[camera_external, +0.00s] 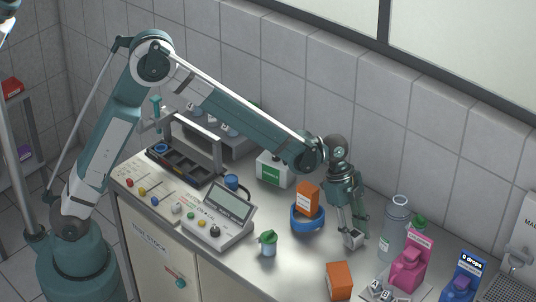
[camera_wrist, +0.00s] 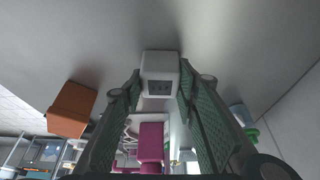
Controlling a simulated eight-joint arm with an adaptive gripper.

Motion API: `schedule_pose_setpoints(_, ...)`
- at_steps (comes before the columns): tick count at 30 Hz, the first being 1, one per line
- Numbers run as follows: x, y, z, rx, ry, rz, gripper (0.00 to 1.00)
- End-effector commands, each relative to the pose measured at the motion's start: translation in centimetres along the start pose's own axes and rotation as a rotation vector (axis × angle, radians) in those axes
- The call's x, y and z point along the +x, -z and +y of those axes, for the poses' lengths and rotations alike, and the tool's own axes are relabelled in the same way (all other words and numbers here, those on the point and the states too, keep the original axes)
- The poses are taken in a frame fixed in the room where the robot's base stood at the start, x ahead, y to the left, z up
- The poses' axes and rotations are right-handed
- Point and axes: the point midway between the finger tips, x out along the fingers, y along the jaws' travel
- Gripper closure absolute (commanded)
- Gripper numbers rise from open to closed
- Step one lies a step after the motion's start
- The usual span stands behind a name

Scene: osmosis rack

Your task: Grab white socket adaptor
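The white socket adaptor (camera_external: 352,240) is a small white block at the tips of my gripper, on or just above the metal counter; I cannot tell which. In the wrist view the adaptor (camera_wrist: 159,76) shows its dark socket face and sits between my two green fingers. My gripper (camera_external: 354,233) points down, and its fingertips (camera_wrist: 160,80) lie against the left and right sides of the adaptor. It looks shut on the block.
An orange box (camera_external: 307,198) stands in a blue ring (camera_external: 307,218) left of my gripper. Another orange box (camera_external: 339,280) is in front. A grey bottle (camera_external: 394,229), pink bottle (camera_external: 408,270) and blue box (camera_external: 462,278) stand right. The tiled wall is behind.

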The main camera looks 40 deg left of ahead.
Motion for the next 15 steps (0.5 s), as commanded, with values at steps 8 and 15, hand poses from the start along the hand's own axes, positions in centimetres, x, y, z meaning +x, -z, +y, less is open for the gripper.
schedule_pose_setpoints(8, 0.0, 0.0, 0.0, 0.0, 0.0, 0.0, 0.83)
schedule_pose_setpoints(15, -0.54, 0.21, 0.02, 0.0, 0.0, 0.0, 0.83)
